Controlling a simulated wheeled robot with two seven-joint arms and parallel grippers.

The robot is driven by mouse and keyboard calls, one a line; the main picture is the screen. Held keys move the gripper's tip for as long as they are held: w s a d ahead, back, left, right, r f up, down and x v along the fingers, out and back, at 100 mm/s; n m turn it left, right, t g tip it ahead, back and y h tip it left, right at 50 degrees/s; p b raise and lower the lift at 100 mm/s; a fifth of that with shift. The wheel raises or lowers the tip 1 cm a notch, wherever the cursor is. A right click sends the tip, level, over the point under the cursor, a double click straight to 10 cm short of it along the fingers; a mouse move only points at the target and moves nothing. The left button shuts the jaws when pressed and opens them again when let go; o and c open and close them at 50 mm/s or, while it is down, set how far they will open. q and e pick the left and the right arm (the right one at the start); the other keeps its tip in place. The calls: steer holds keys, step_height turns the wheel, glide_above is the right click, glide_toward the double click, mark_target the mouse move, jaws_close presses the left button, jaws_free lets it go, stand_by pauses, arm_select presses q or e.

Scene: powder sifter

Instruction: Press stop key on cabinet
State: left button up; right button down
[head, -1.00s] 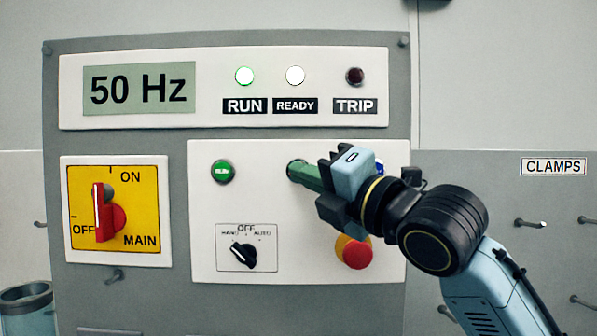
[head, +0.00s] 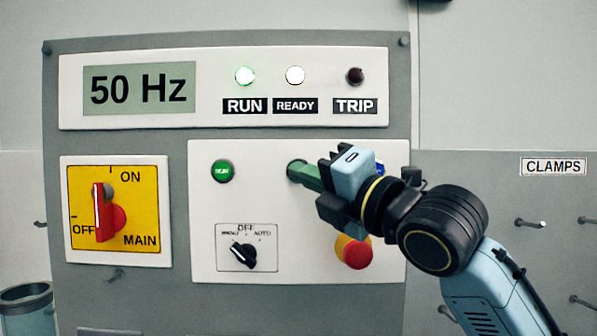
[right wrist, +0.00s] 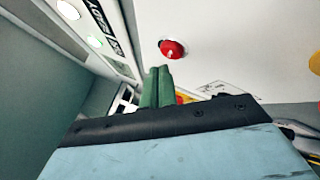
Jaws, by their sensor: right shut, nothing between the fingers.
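The cabinet's button plate (head: 205,255) carries the keys. My right gripper (head: 297,170) is shut, its green fingers together and empty, tips pointing at the middle key position in the upper row. The fingers hide that key in the head view. In the right wrist view a red round key (right wrist: 172,49), which looks like the stop key, shows just beyond the fingertips (right wrist: 158,72). Whether the tips touch it I cannot tell. A green key (head: 222,171) is to the left of the gripper. My left gripper is not in view.
A red emergency knob on yellow (head: 353,252) sits below my right gripper. A blue key (head: 379,167) is partly hidden behind it. A black selector (head: 242,256) and the yellow main switch (head: 152,205) are to the left. The READY lamp (head: 295,76) is white; TRIP (head: 355,76) is dark.

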steer(key=shift+w, duration=0.1)
steer(key=shift+w+p, duration=0.35)
steer(key=shift+w+p, duration=0.3)
steer(key=shift+w, duration=0.1)
stand_by(0.7)
stand_by(0.4)
steer(key=shift+s, duration=0.8)
steer(key=shift+s, duration=0.1)
steer(key=s, duration=0.4)
steer(key=shift+s+b, duration=0.3)
steer(key=shift+s, duration=0.1)
